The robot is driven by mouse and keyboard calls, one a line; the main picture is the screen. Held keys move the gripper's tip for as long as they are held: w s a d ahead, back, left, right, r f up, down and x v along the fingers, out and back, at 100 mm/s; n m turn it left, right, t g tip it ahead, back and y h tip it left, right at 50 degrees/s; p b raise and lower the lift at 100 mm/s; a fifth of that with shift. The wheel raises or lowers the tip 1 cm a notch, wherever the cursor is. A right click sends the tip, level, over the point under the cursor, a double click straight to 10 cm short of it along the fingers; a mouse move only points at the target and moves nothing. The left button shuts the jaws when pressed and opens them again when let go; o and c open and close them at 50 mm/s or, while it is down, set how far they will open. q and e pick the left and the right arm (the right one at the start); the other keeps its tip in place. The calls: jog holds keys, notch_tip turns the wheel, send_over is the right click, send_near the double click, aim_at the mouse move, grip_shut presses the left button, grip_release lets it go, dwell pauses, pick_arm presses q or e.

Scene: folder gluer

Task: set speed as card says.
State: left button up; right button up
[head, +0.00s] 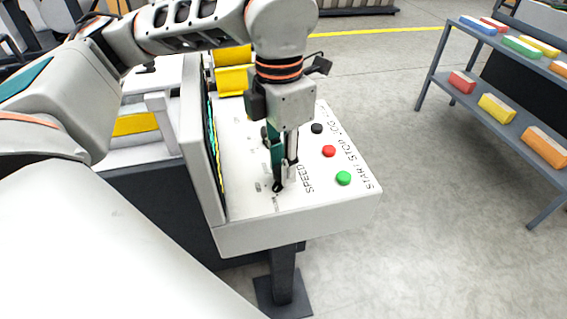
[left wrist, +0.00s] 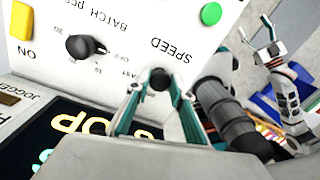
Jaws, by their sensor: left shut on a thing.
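The white control panel (head: 340,200) has a SPEED label and a dark SPEED knob (left wrist: 160,79). My left gripper (head: 283,186) points down at the panel beside the SPEED lettering. In the left wrist view its two fingertips (left wrist: 159,88) are on either side of the knob, shut on it. The fingers hide most of the knob and its scale. My right gripper (left wrist: 257,32) shows in the left wrist view, away from the panel, with its fingers apart. I see no card that I can read.
A green button (head: 343,178), a red button (head: 329,151) and a black button (head: 316,128) line the panel's right side. A BATCH PCS knob (left wrist: 82,47) is near the SPEED knob. A screen (head: 211,140) stands left. A shelf (head: 500,85) holds coloured boxes.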

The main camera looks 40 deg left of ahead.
pick_arm(q)
jog(key=shift+n, duration=1.2)
jog(key=o, duration=1.1)
jog(key=shift+r, duration=0.1)
notch_tip(320, 180, up, 12)
jog(key=shift+a, duration=0.3)
